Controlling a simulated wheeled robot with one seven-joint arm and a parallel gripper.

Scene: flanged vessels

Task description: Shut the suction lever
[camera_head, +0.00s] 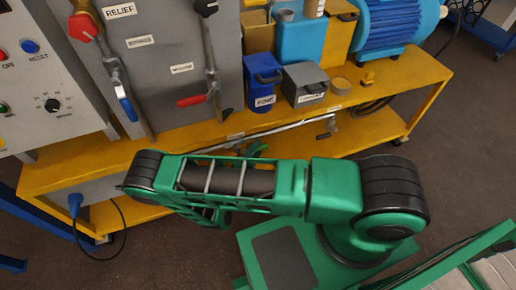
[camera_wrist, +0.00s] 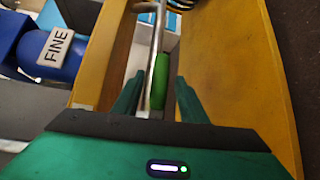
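In the wrist view a lever with a green grip (camera_wrist: 160,82) on a bright metal rod (camera_wrist: 157,35) stands between the two fingers of my gripper (camera_wrist: 158,92). The fingers are apart, one on each side of the grip, with visible gaps; I cannot tell how deep the grip sits between them. No label naming the suction lever is readable. In the head view the green fingertips of my gripper (camera_head: 255,148) show behind my arm, by a metal pipe (camera_head: 285,127) along the yellow bench; the green grip cannot be made out there.
The yellow bench (camera_head: 420,85) has a raised edge close to my gripper. A blue bin marked FINE (camera_head: 263,88) and a grey bin (camera_head: 304,82) stand behind. A red-handled lever (camera_head: 192,100) and a RELIEF lever (camera_head: 85,27) are on the grey panel at left.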

